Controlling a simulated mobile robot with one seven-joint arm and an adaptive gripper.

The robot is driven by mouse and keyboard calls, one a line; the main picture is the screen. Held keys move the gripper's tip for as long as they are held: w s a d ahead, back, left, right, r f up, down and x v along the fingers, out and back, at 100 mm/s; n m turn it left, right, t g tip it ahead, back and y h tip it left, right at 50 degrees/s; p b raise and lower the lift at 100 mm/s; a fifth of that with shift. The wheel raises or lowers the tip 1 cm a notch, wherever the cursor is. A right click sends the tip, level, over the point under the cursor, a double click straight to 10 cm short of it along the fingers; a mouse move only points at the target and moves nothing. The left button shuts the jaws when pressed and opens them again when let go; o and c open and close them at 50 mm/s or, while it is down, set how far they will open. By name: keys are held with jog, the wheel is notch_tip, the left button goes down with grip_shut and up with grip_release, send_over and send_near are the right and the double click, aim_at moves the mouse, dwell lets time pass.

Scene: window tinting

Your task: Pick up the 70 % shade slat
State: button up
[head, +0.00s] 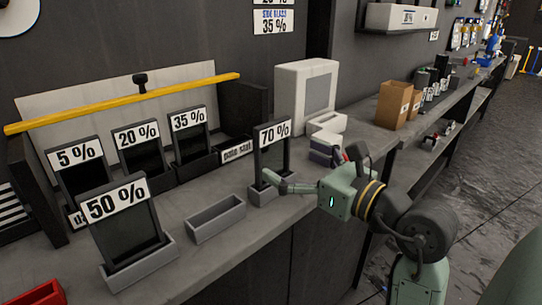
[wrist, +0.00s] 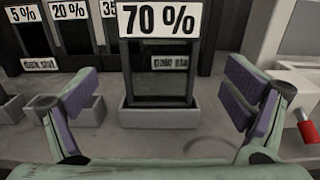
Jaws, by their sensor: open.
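The 70 % shade slat (head: 272,150) is a dark see-through panel with a white "70 %" label on top. It stands upright in a small grey holder (head: 262,194) near the counter's front edge. In the wrist view the slat (wrist: 158,72) is centred ahead, with its holder (wrist: 160,117) below it. My gripper (head: 268,181) is close in front of the slat. In the wrist view its two purple-padded fingers are spread wide, one on each side of the slat, with a gap on both sides. Nothing is between the pads but the view of the slat and holder.
The 50 % slat (head: 124,220) stands in a holder at left; an empty grey holder (head: 216,219) sits between. The 5 % (head: 80,170), 20 % (head: 141,145) and 35 % (head: 190,135) slats stand behind. A red-handled item (wrist: 305,129) is right of my gripper.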

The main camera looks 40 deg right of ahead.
aim_at(276, 153)
jog(key=w, duration=0.1)
jog(key=w+p, duration=0.1)
jog(key=w, duration=0.1)
jog(key=w+p, duration=0.1)
jog(key=w, duration=0.1)
jog(key=shift+a+r, duration=0.1)
jog(key=shift+a, duration=0.15)
jog(key=shift+w, duration=0.3)
jog(key=shift+c, duration=0.4)
jog(key=c, duration=1.2)
